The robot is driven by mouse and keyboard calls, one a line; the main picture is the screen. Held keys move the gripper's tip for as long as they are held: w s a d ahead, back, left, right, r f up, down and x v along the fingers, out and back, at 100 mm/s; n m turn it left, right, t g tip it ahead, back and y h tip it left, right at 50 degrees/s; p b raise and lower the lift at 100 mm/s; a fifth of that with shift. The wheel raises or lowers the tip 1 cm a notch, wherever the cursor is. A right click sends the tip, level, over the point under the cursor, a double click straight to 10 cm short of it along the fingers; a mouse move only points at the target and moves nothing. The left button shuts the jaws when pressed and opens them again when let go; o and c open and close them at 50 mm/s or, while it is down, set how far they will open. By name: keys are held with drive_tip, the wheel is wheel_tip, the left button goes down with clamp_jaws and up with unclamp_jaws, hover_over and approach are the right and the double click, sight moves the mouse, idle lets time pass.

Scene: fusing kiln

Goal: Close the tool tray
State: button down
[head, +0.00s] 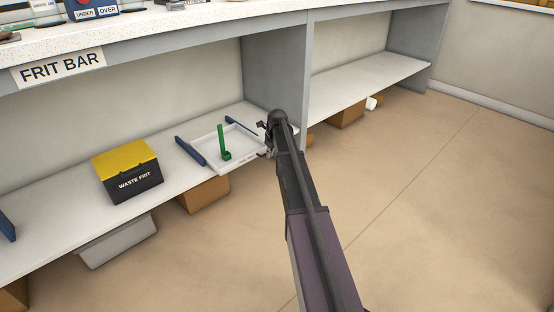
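The tool tray (207,145) is a shallow white tray on the lower shelf under the counter, between two dark blue rails (190,151). Its labelled front (243,162) faces out and appears to stick out past the shelf's front edge. A green tool (222,143) stands up in it. My gripper (263,139) is at the tray's front right corner, with its fingers apart and nothing seen between them. My arm hides part of that corner, and I cannot tell whether the gripper touches the tray.
A black and yellow waste frit box (134,185) stands on the shelf (62,209) left of the tray. A grey upright panel (270,75) rises behind the tray's right side. Brown boxes (203,194) and a grey bin (118,243) sit under the shelf.

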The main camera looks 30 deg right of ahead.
sight(256, 148)
drive_tip(key=w, duration=0.3)
drive_tip(key=w+a, duration=0.1)
drive_tip(key=w, duration=0.1)
drive_tip(key=w+a, duration=0.1)
drive_tip(key=w, duration=0.2)
drive_tip(key=shift+w, duration=0.3)
drive_tip(key=shift+w+a, duration=0.35)
drive_tip(key=shift+w, duration=0.5)
drive_tip(key=shift+s+d+f, duration=0.1)
drive_tip(key=shift+s, duration=0.35)
drive_tip(key=shift+s+d+f, duration=0.1)
drive_tip(key=shift+s, duration=0.3)
drive_tip(key=shift+s+d+r, duration=0.1)
drive_tip(key=shift+s+d, duration=0.1)
drive_tip(key=shift+s, duration=0.4)
drive_tip(key=shift+s+d, duration=0.15)
drive_tip(key=shift+s, duration=0.45)
drive_tip(key=shift+r, duration=0.35)
drive_tip(key=p+v, duration=0.8)
drive_tip(key=p, duration=0.1)
drive_tip(key=shift+s+r, duration=0.2)
drive_tip(key=shift+r, duration=0.1)
drive_tip(key=shift+d, duration=0.1)
